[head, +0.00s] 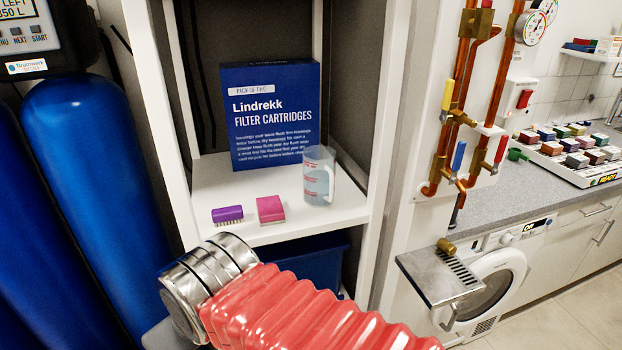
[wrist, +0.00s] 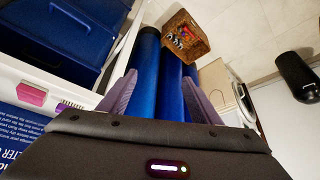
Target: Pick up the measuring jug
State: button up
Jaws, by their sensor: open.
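The measuring jug (head: 319,178) is clear plastic with red markings and a handle on its right. In the head view it stands upright on the white shelf (head: 270,235), at the right front of the filter cartridge box. My gripper (wrist: 158,78) shows in the wrist view with its two purple-grey fingers spread apart and nothing between them. The jug is not seen in the wrist view. In the head view, my red-sleeved arm is in front of and below the shelf; the gripper's fingers are not seen there.
A blue filter cartridge box (head: 272,115) stands behind the jug. A purple brush (head: 227,214) and a pink sponge (head: 270,209) lie at the shelf's front edge, left of the jug. White uprights frame the shelf. Blue tanks (head: 80,180) stand left; copper pipes (head: 462,100) run at right.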

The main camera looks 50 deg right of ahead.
aim_at(319, 161)
jog(key=z, duration=1.55)
jog(key=k, duration=0.4)
jog(key=z, duration=0.1)
jog(key=i, duration=0.5)
jog(key=u, duration=0.1)
